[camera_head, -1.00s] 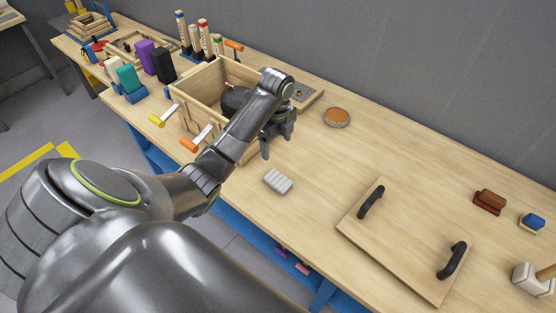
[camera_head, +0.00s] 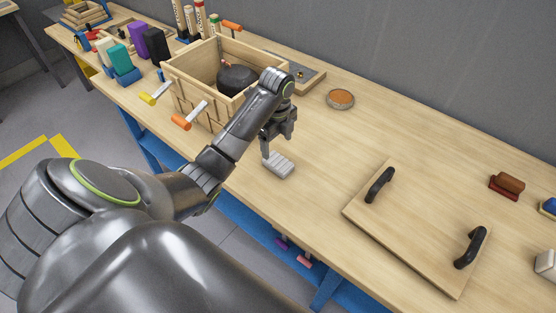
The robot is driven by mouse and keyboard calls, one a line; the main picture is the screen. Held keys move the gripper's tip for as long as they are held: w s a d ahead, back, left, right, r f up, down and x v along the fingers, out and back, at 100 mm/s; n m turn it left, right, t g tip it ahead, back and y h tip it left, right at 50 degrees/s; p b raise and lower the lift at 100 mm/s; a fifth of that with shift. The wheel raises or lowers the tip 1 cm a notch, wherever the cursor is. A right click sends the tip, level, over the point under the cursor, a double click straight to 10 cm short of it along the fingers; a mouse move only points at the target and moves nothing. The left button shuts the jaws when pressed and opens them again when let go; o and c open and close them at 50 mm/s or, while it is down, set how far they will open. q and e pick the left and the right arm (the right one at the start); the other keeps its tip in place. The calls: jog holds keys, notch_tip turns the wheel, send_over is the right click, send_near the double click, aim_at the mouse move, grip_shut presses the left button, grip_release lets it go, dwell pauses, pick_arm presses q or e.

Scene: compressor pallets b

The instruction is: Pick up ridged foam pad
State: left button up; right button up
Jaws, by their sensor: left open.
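The ridged foam pad (camera_head: 281,166) is a small pale grey block with ridges. It lies on the wooden bench in the head view, near the front edge. My left gripper (camera_head: 274,151) points down just above the pad, at its upper left side. Its jaws are open, and a finger overlaps the pad's far left end in the picture. I cannot tell whether they touch. My right gripper is not in view.
A wooden crate (camera_head: 190,101) holding a dark round object (camera_head: 236,78) stands left of my gripper. A board with two black handles (camera_head: 415,232) lies to the right. A round orange-topped disc (camera_head: 340,99) lies behind. The bench between is clear.

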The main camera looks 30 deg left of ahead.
aim_at(278, 162)
pick_arm(q)
jog(key=shift+f+b, duration=1.35)
jog(key=shift+f, duration=0.5)
jog(key=shift+d+f, duration=0.15)
jog(key=shift+f, duration=2)
jog(key=c, duration=1)
